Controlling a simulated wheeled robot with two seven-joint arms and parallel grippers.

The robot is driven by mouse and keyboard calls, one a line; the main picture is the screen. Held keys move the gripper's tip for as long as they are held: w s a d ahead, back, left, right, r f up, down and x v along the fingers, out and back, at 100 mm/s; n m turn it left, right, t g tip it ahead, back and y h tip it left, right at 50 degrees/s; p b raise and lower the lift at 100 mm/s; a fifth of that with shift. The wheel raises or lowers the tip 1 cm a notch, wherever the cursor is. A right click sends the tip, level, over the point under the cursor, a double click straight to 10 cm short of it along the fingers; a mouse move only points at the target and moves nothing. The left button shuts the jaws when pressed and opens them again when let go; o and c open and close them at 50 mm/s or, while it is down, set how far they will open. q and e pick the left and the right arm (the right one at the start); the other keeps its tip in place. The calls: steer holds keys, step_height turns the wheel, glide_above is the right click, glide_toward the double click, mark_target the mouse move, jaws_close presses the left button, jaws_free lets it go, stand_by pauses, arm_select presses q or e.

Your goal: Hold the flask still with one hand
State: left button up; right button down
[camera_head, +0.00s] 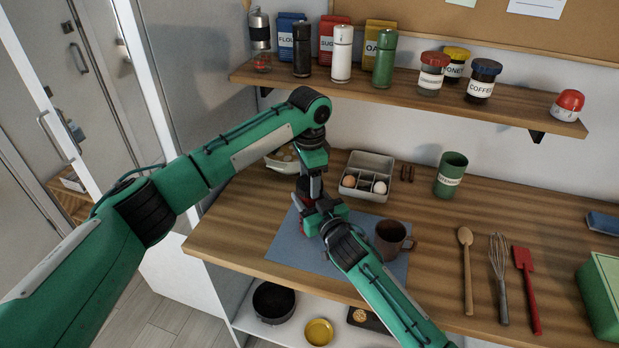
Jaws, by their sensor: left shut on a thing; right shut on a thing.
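The flask (304,228) is mostly hidden between my two grippers; a small red part shows low down, over the blue mat (284,246). My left gripper (309,198) reaches down from above and is shut at the flask's upper part. My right gripper (316,220) comes in from the lower right and is shut at the flask, just below the left one. The fingers and the exact contact are hard to make out.
A brown mug (391,238) stands on the mat close to my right gripper. An egg tray (367,168) and a bowl (282,160) are behind. A green cup (451,175), spoon (466,270), whisk (500,275) and red spatula (527,285) are to the right. A shelf (400,88) hangs above.

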arm_select(q)
steer(key=m, duration=0.6)
steer(key=shift+m, duration=0.3)
steer(key=m, duration=0.4)
steer(key=shift+m, duration=0.3)
steer(key=m, duration=0.4)
steer(key=shift+m, duration=0.4)
steer(key=m, duration=0.5)
steer(key=shift+w+m, duration=0.1)
steer(key=shift+m, duration=0.3)
steer(key=o, duration=0.9)
steer(key=shift+o, duration=0.2)
steer(key=shift+r, duration=2.2)
